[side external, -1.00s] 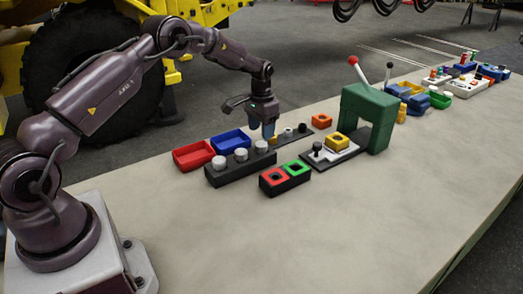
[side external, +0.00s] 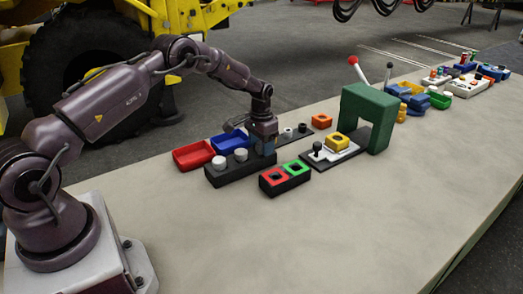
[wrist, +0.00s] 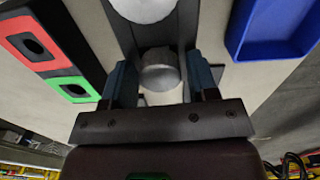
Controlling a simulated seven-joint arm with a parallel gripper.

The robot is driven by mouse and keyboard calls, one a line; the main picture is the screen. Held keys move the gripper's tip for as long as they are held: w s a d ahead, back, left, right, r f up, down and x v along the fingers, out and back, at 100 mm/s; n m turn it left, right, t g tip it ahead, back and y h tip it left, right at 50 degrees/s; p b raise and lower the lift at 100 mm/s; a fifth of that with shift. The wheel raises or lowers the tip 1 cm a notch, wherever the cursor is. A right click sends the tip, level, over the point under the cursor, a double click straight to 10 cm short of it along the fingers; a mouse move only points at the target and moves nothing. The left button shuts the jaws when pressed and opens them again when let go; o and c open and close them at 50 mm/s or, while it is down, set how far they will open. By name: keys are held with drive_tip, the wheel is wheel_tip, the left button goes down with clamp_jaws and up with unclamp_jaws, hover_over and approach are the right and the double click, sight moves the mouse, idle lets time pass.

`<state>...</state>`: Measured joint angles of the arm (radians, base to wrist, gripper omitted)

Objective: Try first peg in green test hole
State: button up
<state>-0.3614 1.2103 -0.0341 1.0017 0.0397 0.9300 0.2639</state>
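A dark rack (side external: 236,173) holds a row of light grey pegs; two stand clear, a middle one (side external: 240,154) and a near-left one (side external: 218,162). My gripper (side external: 265,150) is down over the peg at the rack's right end, which it hides in the side view. In the wrist view this grey peg (wrist: 161,78) stands between my two blue fingers, which look open around it with thin gaps. A black test block holds a green-framed square with a dark hole (side external: 295,167), beside a red-framed one (side external: 272,178).
Red (side external: 193,155) and blue (side external: 229,141) trays lie behind the rack. A dark strip with small pegs (side external: 296,133) and an orange block (side external: 321,121) are to the right. A green arch (side external: 369,112) stands farther right. The front table is clear.

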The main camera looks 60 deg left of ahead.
drive_tip(key=c, duration=0.6)
drive_tip(key=shift+r, duration=3.15)
drive_tip(key=w+d+r, duration=0.2)
drive_tip(key=d, duration=0.4)
drive_tip(key=w+d+r, duration=0.1)
drive_tip(key=w+d, duration=0.1)
drive_tip(key=d, duration=0.4)
drive_tip(key=shift+s+f, duration=0.15)
drive_tip(key=shift+f, duration=1)
drive_tip(key=shift+s+f, duration=0.1)
drive_tip(key=shift+f, duration=1)
